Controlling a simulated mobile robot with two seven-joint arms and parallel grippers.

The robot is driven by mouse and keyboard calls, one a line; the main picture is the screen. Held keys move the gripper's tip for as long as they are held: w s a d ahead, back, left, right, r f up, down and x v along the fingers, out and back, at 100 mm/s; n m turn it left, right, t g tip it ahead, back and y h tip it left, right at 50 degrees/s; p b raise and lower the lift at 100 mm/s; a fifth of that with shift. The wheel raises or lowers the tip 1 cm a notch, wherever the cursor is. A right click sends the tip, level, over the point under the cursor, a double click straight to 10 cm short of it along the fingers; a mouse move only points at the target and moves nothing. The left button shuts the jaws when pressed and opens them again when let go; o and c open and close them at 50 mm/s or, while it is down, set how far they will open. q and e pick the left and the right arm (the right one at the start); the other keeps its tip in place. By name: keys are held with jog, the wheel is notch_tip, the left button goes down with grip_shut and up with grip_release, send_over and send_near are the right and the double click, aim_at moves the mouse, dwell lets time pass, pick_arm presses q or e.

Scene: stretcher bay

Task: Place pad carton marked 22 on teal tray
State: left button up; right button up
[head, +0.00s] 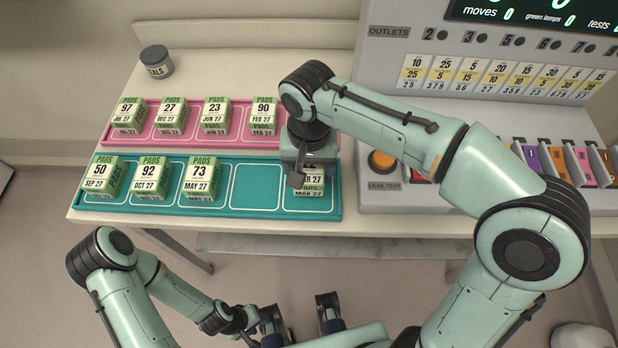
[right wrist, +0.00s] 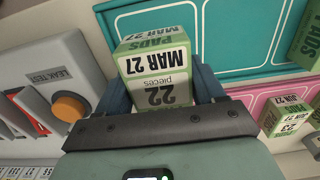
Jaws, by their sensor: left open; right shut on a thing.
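The pad carton marked 22 (right wrist: 157,73), white and green with "MAR 27", is between the fingers of my right gripper (right wrist: 160,92). In the head view this carton (head: 311,188) is partly hidden by my right gripper (head: 305,168). It is at the rightmost slot of the teal tray (head: 257,187); I cannot tell whether it touches the tray. The tray also holds cartons marked 50 (head: 100,176), 92 (head: 149,176) and 73 (head: 201,176); the slot right of 73 is empty. My left gripper (head: 300,318) is open and empty, low in front of the table.
A pink tray (head: 194,125) behind holds cartons 97, 27, 23 and 90. A grey jar (head: 156,62) stands at the back left. The grey outlet panel (head: 390,70) with an orange leak-test button (head: 381,160) is close on the right.

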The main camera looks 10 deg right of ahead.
aim_at(309, 179)
jog(key=shift+f+b, duration=0.35)
jog(key=shift+f, duration=1.7)
jog(key=shift+f, duration=0.15)
jog(key=o, duration=1.2)
notch_tip(309, 179, up, 12)
jog(key=p, duration=0.2)
jog(key=shift+p, duration=0.3)
